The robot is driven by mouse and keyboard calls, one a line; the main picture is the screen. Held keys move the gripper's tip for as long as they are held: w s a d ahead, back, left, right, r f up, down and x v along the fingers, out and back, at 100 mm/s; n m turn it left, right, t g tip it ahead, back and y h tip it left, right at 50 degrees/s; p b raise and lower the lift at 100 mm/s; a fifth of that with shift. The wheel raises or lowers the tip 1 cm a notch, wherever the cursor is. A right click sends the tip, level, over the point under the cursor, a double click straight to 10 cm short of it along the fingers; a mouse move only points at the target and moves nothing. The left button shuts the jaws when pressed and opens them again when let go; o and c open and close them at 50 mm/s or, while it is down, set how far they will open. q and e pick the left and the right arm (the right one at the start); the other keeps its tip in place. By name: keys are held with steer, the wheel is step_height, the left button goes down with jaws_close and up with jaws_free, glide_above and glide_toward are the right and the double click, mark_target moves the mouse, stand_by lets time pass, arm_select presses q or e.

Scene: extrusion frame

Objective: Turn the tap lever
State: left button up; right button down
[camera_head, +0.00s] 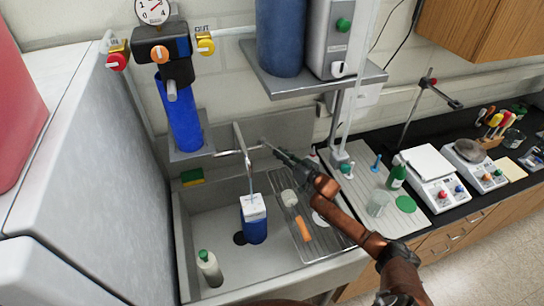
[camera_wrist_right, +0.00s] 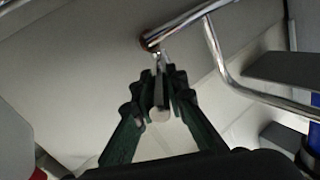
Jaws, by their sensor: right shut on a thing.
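The chrome tap (camera_head: 240,140) stands at the back of the grey sink (camera_head: 181,225), its spout over a blue and white container (camera_head: 254,229). My right gripper (camera_head: 273,151) reaches in from the right, its dark green fingers at the right side of the tap. In the right wrist view, the gripper (camera_wrist_right: 160,88) is shut on the small metal tap lever (camera_wrist_right: 158,112). The lever joins the chrome tap (camera_wrist_right: 185,24) just beyond the fingertips. The fingers hide part of the lever. My left gripper is not in view.
A draining rack (camera_head: 318,243) with an orange-handled item lies at the sink's right. A white bottle (camera_head: 209,268) stands in the sink. A blue filter (camera_head: 181,115) hangs left of the tap. A shelf (camera_head: 310,82) overhangs the area behind my gripper.

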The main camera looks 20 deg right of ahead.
steer(key=shift+w+d+n+y+b, duration=0.15)
steer(key=shift+d+n+y+b, duration=0.2)
steer(key=shift+y, duration=0.25)
steer(key=c, duration=1.9)
jaws_free()
steer(key=shift+c, duration=0.2)
steer(key=v, duration=1.2)
steer(key=shift+r, duration=0.2)
